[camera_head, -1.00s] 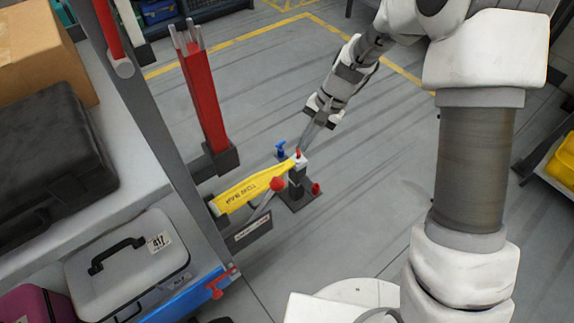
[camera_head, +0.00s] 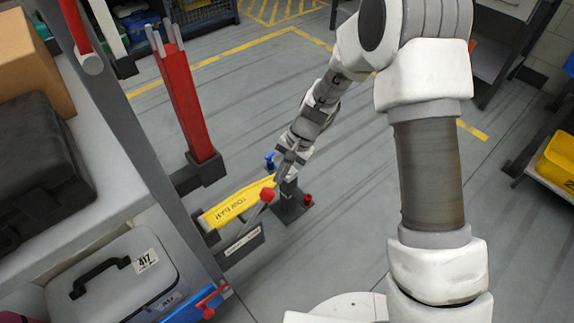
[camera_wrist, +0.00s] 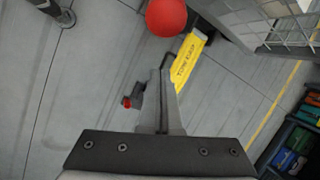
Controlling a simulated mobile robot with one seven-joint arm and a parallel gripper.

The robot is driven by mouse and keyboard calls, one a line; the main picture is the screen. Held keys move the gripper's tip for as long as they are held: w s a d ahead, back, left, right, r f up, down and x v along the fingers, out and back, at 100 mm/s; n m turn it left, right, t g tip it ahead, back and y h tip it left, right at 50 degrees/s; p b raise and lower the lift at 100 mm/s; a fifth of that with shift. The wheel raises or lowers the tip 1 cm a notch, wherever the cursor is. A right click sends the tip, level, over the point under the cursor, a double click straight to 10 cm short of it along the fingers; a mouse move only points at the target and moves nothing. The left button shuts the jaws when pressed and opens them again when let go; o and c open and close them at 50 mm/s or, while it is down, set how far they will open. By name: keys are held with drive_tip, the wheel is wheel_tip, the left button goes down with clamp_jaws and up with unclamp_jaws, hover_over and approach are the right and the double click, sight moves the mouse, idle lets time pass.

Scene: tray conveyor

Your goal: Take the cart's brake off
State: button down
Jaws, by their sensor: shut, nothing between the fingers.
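A lever with a red ball knob (camera_head: 267,194) rises beside the yellow tow bar (camera_head: 238,205), above a small label plate (camera_head: 244,240) too small to read. The red ball also shows large at the top of the wrist view (camera_wrist: 166,16). My gripper (camera_head: 282,170) is shut and empty, pointing down by the far end of the tow bar. In the wrist view its fingers (camera_wrist: 160,75) lie together, below the ball and apart from it in the picture. The cart (camera_head: 130,140) stands at the left; its grey post and shelf show.
A dark floor stand (camera_head: 290,207) with a red knob (camera_head: 307,199) and a blue handle (camera_head: 270,160) is at the bar's end. A red upright (camera_head: 188,105) stands behind. A grey case (camera_head: 110,280) lies on the cart.

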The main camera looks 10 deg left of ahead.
drive_tip(key=shift+s+a+r+b, duration=0.1)
drive_tip(key=shift+s+a+r, duration=0.05)
drive_tip(key=shift+s, duration=0.45)
drive_tip(key=shift+s+a+r+b, duration=0.15)
drive_tip(key=shift+s, duration=0.4)
drive_tip(key=shift+s+a+r+b, duration=0.1)
drive_tip(key=shift+s+a+r, duration=0.05)
drive_tip(key=shift+s, duration=0.45)
drive_tip(key=s+a+r+t+h+p, duration=0.1)
drive_tip(key=s+a+r+p, duration=0.5)
drive_tip(key=s+p, duration=0.1)
drive_tip(key=shift+s+a+r, duration=0.2)
drive_tip(key=shift+s+a, duration=0.1)
drive_tip(key=shift+s, duration=0.05)
drive_tip(key=shift+w, duration=0.1)
